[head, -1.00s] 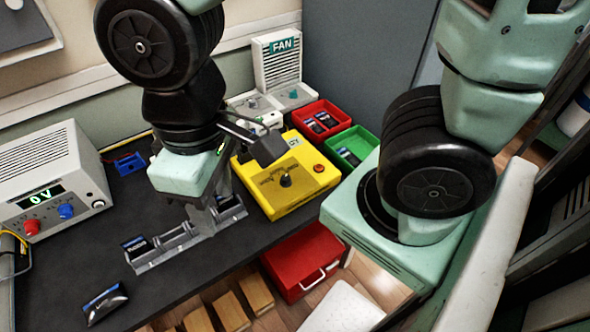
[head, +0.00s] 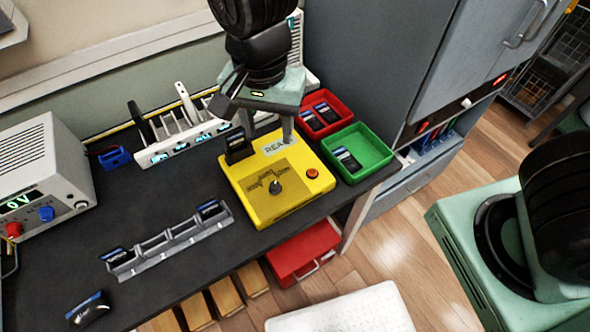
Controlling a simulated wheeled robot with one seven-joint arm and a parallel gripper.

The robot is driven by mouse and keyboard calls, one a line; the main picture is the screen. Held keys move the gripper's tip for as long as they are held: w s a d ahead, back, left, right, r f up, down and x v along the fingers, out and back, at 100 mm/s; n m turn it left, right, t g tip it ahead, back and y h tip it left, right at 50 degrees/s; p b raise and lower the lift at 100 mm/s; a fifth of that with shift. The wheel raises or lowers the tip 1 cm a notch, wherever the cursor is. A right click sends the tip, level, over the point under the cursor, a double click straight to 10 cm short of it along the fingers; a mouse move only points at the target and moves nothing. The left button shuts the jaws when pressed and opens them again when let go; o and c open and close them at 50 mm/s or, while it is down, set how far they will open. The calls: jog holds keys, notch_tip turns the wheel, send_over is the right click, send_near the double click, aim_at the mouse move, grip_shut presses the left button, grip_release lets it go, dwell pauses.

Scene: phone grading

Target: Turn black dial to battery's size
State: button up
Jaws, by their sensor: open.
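The black dial (head: 276,187) sits on the sloped top of a yellow box (head: 290,203), inside a printed stepped scale. I cannot read the dial's setting. A black battery-like block (head: 238,146) stands upright at the box's back left corner; its size marking is unreadable. My gripper (head: 266,135) is open above the back of the box, behind the dial and apart from it. One finger reaches down near the display at the back edge; the other is close to the black block, and I cannot tell if they touch.
An orange button (head: 312,173) is right of the dial. Red (head: 343,122) and green (head: 375,143) bins hold dark batteries. A grey rack (head: 150,261) holds batteries at both ends. A loose dark pack (head: 88,310) lies front left. The mat between is clear.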

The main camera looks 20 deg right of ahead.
aim_at(275, 185)
notch_tip(275, 185, down, 17)
jog(key=shift+f+b, duration=0.1)
jog(key=shift+b, duration=0.25)
jog(key=c, duration=1)
